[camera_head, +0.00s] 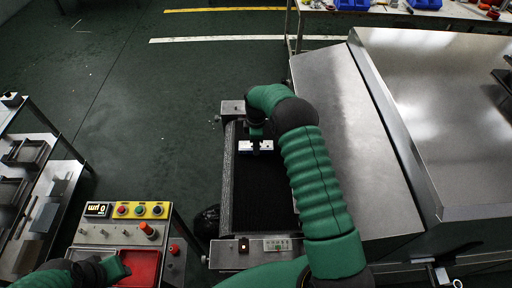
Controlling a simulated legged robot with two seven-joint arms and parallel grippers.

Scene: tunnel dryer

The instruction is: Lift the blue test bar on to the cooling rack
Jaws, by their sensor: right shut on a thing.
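The blue test bar (266,147) shows as a small white and blue block over the black conveyor belt, near its far end. My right gripper (255,146) comes down on it from above and is shut on it. The fingertips are small and partly hidden, and I cannot tell whether the bar touches the belt. My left gripper (122,268) is at the lower left over the red tray; its fingers are not clear. A metal rack (62,152) with several dark plates stands at the left edge; I cannot tell if it is the cooling rack.
The black conveyor belt (262,205) runs between metal side rails. A large steel dryer housing (345,140) stands close on its right. A control panel (120,232) with buttons and a red tray (140,267) is at lower left. Green floor lies open between rack and conveyor.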

